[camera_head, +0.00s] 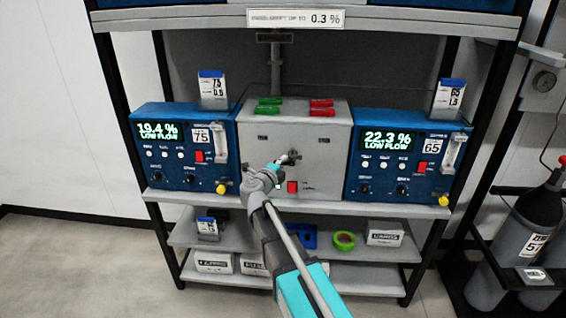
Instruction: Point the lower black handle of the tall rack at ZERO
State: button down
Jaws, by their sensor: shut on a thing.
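A grey box (330,165) stands in the middle of the tall rack's shelf, between two blue analysers. My arm reaches up from the bottom of the picture to the box's front. My gripper (287,160) is at the upper middle of that front, shut on a small dark handle (295,153). The gripper hides part of the handle, and I cannot tell which way it points. Small dark labels (262,138) sit on the box front to the left and right above the handle, too small to read. A red switch (292,187) is below the gripper.
The left analyser (175,170) reads 19.4 % LOW FLOW and the right one (395,170) 22.3 % LOW FLOW. Green blocks (268,105) and red blocks (321,107) lie on the box. Lower shelves hold boxes and a green tape roll (344,240). Gas cylinders (520,240) stand right.

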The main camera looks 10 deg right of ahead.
jog(key=c, duration=0.6)
grip_release()
jog(key=v, duration=1.2)
